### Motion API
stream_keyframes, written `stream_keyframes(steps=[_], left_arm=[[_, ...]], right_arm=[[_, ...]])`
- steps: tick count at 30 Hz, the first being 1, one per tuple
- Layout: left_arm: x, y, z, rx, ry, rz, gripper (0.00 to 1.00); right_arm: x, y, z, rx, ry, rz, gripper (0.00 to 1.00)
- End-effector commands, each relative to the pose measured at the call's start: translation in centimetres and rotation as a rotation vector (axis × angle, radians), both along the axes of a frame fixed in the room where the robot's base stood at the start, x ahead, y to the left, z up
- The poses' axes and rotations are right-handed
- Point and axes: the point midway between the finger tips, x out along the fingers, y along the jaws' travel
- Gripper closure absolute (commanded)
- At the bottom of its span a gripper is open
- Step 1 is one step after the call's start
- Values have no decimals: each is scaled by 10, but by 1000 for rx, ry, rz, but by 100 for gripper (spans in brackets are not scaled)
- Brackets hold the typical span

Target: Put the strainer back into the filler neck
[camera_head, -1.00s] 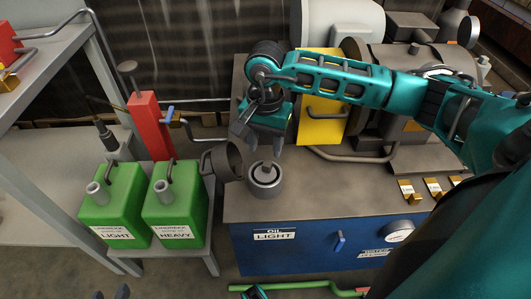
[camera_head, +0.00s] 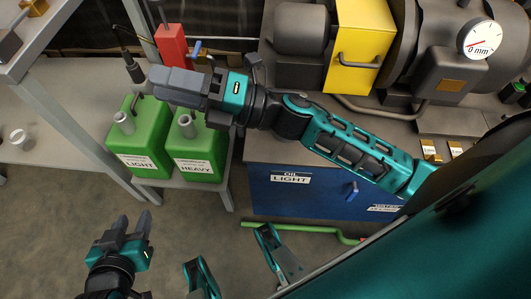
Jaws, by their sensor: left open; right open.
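The filler neck of the blue oil tank (camera_head: 318,190) is not visible; my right arm covers that corner of the tank top. A small pale cup-shaped thing (camera_head: 18,138) stands on the grey bench at the far left; I cannot tell whether it is the strainer. My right gripper (camera_head: 153,86) points left above the green cans, with nothing seen in it, and is open. My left gripper (camera_head: 134,219) is open and empty, low at the left in front of the cans, pointing up in the picture.
Two green cans, LIGHT (camera_head: 137,148) and HEAVY (camera_head: 200,150), stand on a low stand. A red can (camera_head: 171,45) is behind them. A yellow box (camera_head: 357,45) and grey machinery stand on the tank. A green pipe (camera_head: 300,228) runs low in front. The left bench has free room.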

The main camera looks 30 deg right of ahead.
Motion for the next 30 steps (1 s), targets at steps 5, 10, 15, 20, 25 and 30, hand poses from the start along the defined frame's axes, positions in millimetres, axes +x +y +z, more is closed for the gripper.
stream_keyframes(steps=[5, 10, 15, 20, 25, 30], left_arm=[[0, 0, 0, -1, 0, 1, 57], [0, -1, 1, -3, 0, 2, 57], [0, -2, 1, -7, 0, 4, 57], [0, -2, 1, -9, -1, 4, 57], [1, -2, 2, -9, -1, 4, 57], [1, -1, 26, -5, -4, 5, 57]], right_arm=[[18, -69, -81, 567, 818, -344, 52], [-26, -108, -178, 979, 1402, -596, 52], [-66, -117, -223, 1181, 1678, -724, 52], [-73, -117, -229, 1215, 1723, -742, 52], [-72, -117, -228, 1211, 1719, -742, 52], [-73, -120, -207, 1209, 1713, -748, 52]])
